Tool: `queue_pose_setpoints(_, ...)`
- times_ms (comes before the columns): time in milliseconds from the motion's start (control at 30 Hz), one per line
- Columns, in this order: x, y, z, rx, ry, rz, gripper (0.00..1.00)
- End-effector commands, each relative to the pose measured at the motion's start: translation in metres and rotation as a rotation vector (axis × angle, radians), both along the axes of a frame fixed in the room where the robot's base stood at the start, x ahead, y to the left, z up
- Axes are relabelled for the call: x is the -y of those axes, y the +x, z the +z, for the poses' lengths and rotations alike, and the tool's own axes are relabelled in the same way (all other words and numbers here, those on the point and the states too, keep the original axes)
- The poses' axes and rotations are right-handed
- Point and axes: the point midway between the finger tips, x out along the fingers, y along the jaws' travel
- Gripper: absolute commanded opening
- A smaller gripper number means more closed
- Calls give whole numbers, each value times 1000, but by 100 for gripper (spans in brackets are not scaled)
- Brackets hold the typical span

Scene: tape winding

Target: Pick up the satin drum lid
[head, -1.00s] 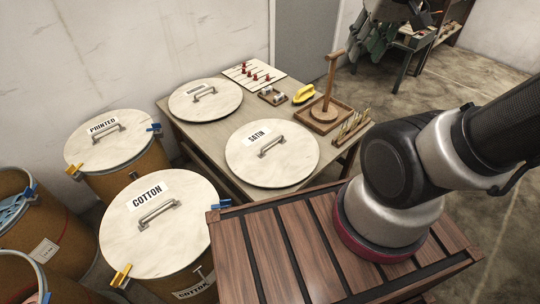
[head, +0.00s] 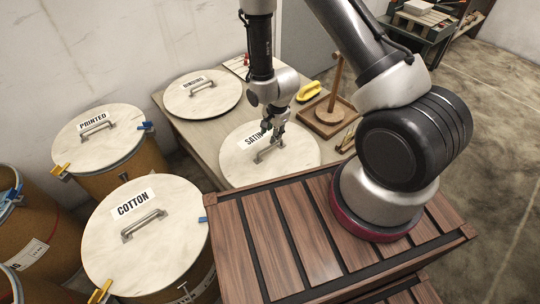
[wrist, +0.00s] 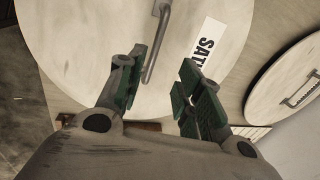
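The satin drum lid (head: 238,168) is a round pale disc lying flat on the table, with a white SATIN label and a grey bar handle (head: 268,154). My gripper (head: 273,138) is over the middle of the lid, close to the handle, and partly covers the label. I cannot tell whether a finger touches the handle.
A lid whose label looks like BINDING (head: 195,104) lies behind on the table (head: 205,140). The PRINTED lid (head: 100,148) and COTTON lid (head: 160,255) sit on drums at left. A wooden spindle stand (head: 330,105) and yellow object (head: 308,92) are right of my gripper.

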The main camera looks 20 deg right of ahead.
Motion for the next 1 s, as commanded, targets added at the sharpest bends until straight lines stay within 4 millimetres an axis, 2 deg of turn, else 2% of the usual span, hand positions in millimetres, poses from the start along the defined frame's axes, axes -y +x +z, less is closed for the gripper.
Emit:
queue_pose_setpoints(100,-2,-4,-18,-7,4,-19,35)
queue_pose_setpoints(600,-5,6,-84,-6,5,-21,35)
queue_pose_setpoints(867,-5,7,-89,-5,5,-20,35)
queue_pose_setpoints(900,-5,7,-89,-5,5,-20,34)
queue_pose_setpoints(1000,-5,7,-89,-5,5,-20,15)
